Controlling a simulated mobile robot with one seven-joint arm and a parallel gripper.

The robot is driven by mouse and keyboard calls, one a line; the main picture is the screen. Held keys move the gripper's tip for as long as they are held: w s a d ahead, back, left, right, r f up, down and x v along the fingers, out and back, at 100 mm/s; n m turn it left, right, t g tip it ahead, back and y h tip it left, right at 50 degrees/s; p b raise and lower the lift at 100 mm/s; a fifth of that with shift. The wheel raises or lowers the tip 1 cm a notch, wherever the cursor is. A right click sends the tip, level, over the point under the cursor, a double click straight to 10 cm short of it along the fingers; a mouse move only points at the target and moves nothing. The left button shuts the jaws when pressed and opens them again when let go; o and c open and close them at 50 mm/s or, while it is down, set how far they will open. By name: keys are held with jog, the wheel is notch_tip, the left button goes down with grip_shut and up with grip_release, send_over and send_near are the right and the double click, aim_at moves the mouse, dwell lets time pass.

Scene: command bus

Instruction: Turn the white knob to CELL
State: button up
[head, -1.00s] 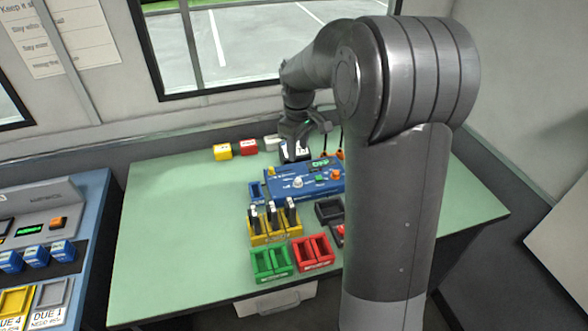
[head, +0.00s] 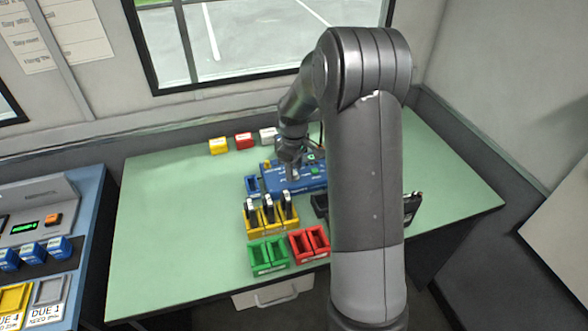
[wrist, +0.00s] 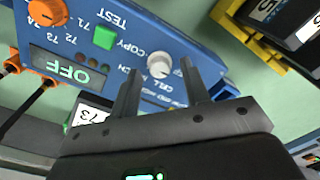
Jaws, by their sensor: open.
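The white knob (wrist: 159,64) is on the sloped blue console (wrist: 185,28), by printed words that read CELL and COPY. Its pointer direction is too small to tell. In the wrist view my gripper (wrist: 158,68) is open, with one dark finger on each side of the knob. I cannot tell if the fingers touch it or are short of it. In the head view my gripper (head: 290,158) is over the blue console (head: 312,184) and hides the knob. The console display (wrist: 66,68) reads OFF.
The console also has a green button (wrist: 105,37) and an orange knob (wrist: 47,11). A black item labelled 73 (wrist: 90,115) is by my left finger. Yellow (head: 270,219), green (head: 268,257) and red holders (head: 308,243) stand in front. The green table's left side (head: 170,220) is clear.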

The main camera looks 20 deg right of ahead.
jog(key=shift+f, duration=0.35)
jog(key=shift+c, duration=0.4)
grip_shut()
